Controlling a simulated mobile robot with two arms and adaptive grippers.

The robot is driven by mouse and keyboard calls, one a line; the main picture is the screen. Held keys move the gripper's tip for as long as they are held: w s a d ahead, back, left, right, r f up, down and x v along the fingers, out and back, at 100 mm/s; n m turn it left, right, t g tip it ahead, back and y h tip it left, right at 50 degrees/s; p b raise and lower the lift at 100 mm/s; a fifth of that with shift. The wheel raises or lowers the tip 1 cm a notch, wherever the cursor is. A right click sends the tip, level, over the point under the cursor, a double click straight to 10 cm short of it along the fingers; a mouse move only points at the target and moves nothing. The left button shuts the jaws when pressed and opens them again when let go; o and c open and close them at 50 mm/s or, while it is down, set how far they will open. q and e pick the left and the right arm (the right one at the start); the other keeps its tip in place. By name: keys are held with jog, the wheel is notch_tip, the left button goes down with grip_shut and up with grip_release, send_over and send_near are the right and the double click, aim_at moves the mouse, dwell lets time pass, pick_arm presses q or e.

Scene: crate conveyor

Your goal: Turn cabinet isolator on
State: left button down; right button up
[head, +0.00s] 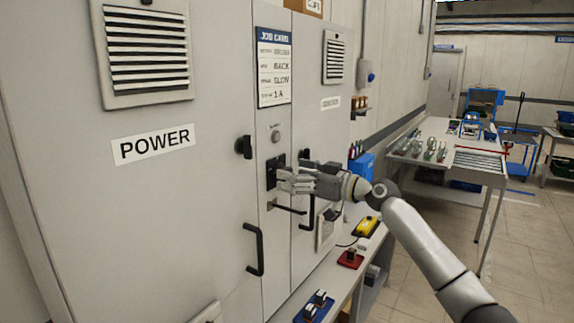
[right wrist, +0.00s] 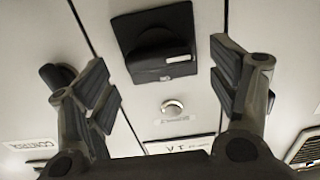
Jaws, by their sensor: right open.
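The cabinet isolator is a black square plate with a rotary handle on the narrow cabinet strip. In the head view its plate (head: 271,172) is partly hidden by my right gripper (head: 282,181). The right wrist view shows the isolator (right wrist: 150,28) in front of the jaws, its black handle carrying a pale mark. My right gripper (right wrist: 164,78) is open there, with one finger on each side of the handle and the jaws empty. I cannot tell whether the fingers touch it. My left gripper is not in view.
A round silver button (head: 275,136) sits above the isolator, under the job card (head: 274,67). The POWER door (head: 130,220) has a black handle (head: 255,250). Several small items stand on the bench below.

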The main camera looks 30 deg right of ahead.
jog(key=shift+p+x, duration=0.35)
jog(key=shift+x, duration=0.95)
jog(key=shift+d, duration=0.1)
jog(key=shift+c, duration=0.5)
jog(key=c, duration=0.9)
